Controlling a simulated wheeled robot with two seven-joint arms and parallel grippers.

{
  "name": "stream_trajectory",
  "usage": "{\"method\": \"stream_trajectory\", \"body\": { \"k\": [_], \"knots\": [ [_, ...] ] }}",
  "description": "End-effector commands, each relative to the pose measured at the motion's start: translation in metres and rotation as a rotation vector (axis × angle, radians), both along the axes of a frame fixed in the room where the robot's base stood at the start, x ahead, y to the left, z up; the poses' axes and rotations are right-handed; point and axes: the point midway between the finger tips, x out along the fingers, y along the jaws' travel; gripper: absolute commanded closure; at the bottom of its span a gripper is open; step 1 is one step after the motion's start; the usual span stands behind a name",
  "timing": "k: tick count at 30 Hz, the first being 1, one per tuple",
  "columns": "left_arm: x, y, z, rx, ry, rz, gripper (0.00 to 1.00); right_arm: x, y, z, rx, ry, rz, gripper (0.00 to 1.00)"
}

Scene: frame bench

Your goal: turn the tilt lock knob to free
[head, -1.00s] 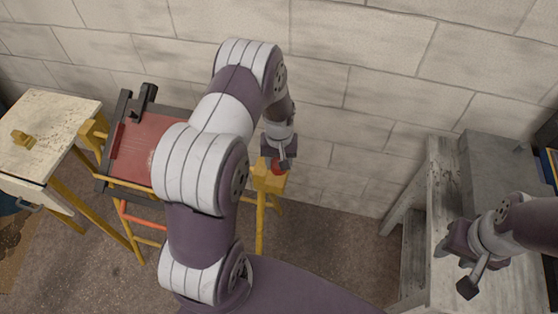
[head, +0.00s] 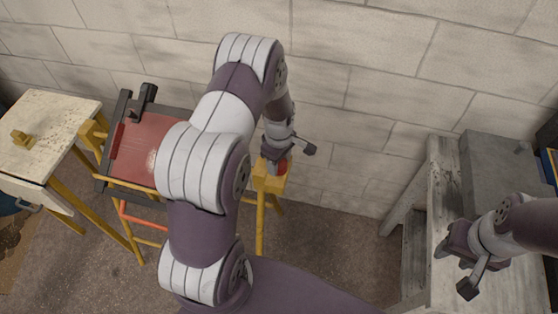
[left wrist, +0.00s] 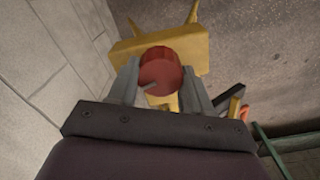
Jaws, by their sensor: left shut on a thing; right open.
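The tilt lock knob is a red round knob (left wrist: 161,70) on a yellow block (left wrist: 190,46) of the frame stand. In the left wrist view it sits between the two fingers of my left gripper (left wrist: 154,85), which is shut on it. A small grey pointer mark shows on its face. In the head view only a bit of the knob (head: 282,168) shows beside my left gripper (head: 284,160). The tilting red panel (head: 140,155) in a dark frame is partly hidden by my left arm. My right gripper (head: 456,268) is open and empty above the grey bench at right.
A worn cream table (head: 45,130) with a small yellow block (head: 21,138) stands at far left. A grey weathered bench (head: 445,185) with a grey box (head: 495,160) is at right. A block wall runs close behind the stand.

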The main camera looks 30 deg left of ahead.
Motion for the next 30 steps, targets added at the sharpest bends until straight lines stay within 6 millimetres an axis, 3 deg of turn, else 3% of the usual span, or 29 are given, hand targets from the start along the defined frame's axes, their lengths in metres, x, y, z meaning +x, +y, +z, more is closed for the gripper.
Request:
{"method": "stream_trajectory", "body": {
  "k": [30],
  "knots": [
    [0.0022, 0.0008, 0.0025, 0.0, -0.009, 0.94, 0.81, 0.0001, 0.0, -0.0014, 0.0, 0.0, 0.0, 0.57]
  ]
}}
